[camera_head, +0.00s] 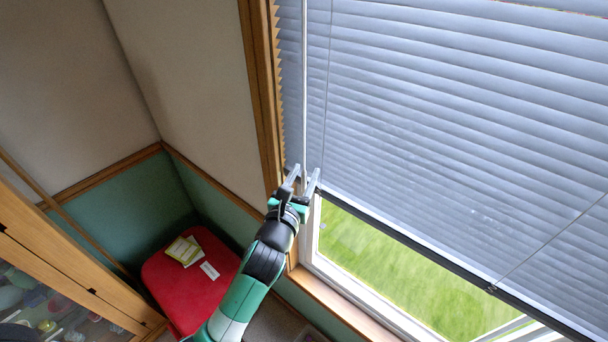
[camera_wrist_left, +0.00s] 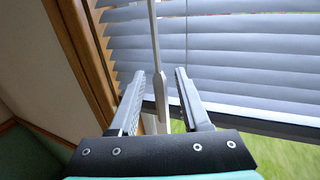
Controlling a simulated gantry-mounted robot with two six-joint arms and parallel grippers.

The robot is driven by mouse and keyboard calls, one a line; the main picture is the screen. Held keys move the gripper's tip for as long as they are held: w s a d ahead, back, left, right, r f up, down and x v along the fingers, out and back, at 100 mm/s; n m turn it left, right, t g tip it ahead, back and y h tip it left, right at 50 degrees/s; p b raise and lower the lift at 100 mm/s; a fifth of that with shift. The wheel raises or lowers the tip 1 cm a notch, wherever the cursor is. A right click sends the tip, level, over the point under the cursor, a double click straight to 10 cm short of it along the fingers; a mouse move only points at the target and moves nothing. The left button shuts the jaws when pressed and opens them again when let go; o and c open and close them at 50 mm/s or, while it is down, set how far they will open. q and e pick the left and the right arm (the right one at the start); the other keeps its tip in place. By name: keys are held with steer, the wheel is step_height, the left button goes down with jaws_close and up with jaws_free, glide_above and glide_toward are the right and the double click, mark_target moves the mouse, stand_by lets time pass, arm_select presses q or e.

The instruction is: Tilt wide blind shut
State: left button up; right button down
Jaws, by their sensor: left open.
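The wide blind (camera_head: 450,120) hangs over the window, with its bottom rail above the sill. Its pale slats overlap closely in the head view; the left wrist view of the blind (camera_wrist_left: 250,60) shows light between some upper slats. A thin tilt wand (camera_head: 304,90) hangs at the blind's left end; its thicker lower part (camera_wrist_left: 160,85) shows in the left wrist view. My left gripper (camera_head: 305,170) is open at the wand's lower end. In the left wrist view the wand appears between the open fingers of the gripper (camera_wrist_left: 160,73), with space on both sides. My right gripper is out of view.
The wooden window frame (camera_head: 262,90) stands just left of the blind. A thin cord (camera_head: 327,80) hangs right of the wand. A red seat (camera_head: 190,280) with booklets and a glass-fronted cabinet (camera_head: 60,290) are at lower left.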

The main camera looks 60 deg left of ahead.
arm_select(q)
jaws_close()
steer(key=shift+n+g+y, duration=0.4)
steer(key=shift+y, duration=0.1)
steer(key=shift+d+n+g+y, duration=0.1)
steer(key=shift+n+g+y, duration=0.5)
steer(key=shift+g, duration=0.1)
steer(key=shift+w+f+n+g+y+b, duration=0.1)
steer(key=shift+n+g+y+b, duration=0.55)
steer(key=shift+n+g, duration=0.2)
steer(key=n+g+y+b, duration=0.2)
steer(key=g+b, duration=0.1)
steer(key=g, duration=0.1)
steer(key=shift+n, duration=0.25)
steer(key=shift+n+g+b, duration=0.7)
steer(key=shift+g, duration=0.45)
